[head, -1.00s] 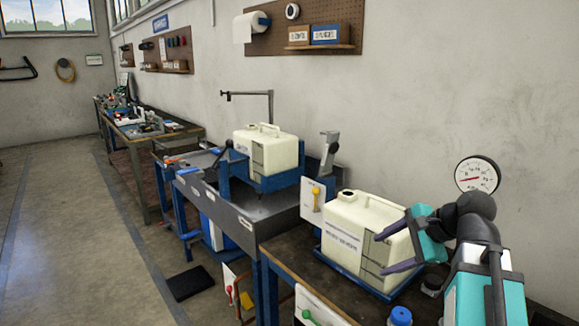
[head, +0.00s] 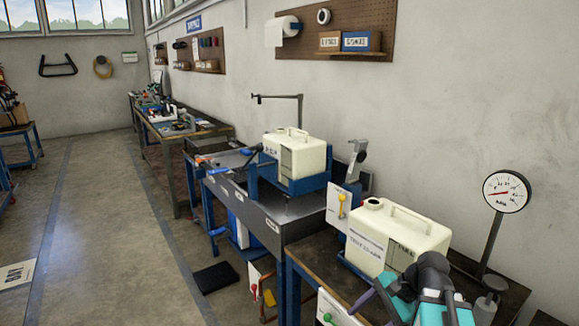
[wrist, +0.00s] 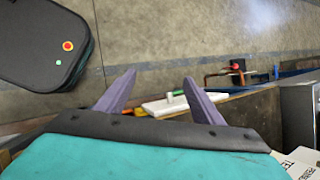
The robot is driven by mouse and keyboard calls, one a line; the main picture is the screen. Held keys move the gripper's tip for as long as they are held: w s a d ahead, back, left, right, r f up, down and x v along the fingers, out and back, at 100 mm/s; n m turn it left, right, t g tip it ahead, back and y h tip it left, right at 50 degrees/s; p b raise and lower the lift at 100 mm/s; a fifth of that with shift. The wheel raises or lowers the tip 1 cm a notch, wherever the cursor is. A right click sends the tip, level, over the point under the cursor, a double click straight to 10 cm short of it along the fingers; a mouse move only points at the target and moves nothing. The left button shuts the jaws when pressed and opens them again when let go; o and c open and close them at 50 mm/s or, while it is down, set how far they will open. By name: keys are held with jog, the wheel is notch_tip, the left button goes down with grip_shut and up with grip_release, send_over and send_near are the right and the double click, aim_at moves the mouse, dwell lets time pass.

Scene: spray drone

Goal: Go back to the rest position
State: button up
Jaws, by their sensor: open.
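My gripper (head: 364,296), teal with two purple fingers, is at the lower right in the head view, in front of the near white canister (head: 398,240). In the wrist view its fingers (wrist: 157,88) are spread apart with nothing between them. They point out over the grey floor (wrist: 190,45), near a bench edge. The near canister stands upright on the near bench, its lower front partly hidden by my arm. A second white canister (head: 297,155) sits in a blue holder on the middle bench.
A pressure gauge (head: 506,191) stands on a post at the right by the wall. A valve panel with a green knob (head: 328,318) hangs at the bench front. Reddish pipework (wrist: 238,74) shows in the wrist view. The aisle floor (head: 100,200) at left is clear.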

jog(key=s+a+f+n+g+h, duration=0.1)
jog(key=s+f+n, duration=0.15)
jog(key=f, duration=0.55)
jog(key=s+a+f+n+g+h+p, duration=0.1)
jog(key=s+f, duration=0.3)
jog(key=f, duration=0.4)
jog(key=s+a+f+n+g+h, duration=0.1)
jog(key=s+f+n+g, duration=0.15)
jog(key=f, duration=0.55)
jog(key=s+f+n+g+h+p, duration=0.1)
jog(key=s+f+n, duration=0.6)
jog(key=s+f, duration=1)
jog(key=s+g+h, duration=0.1)
jog(key=h, duration=0.1)
jog(key=shift+s+d+f+n+h, duration=0.15)
jog(key=shift+s+d+n+h, duration=0.15)
jog(key=shift+d+n, duration=0.1)
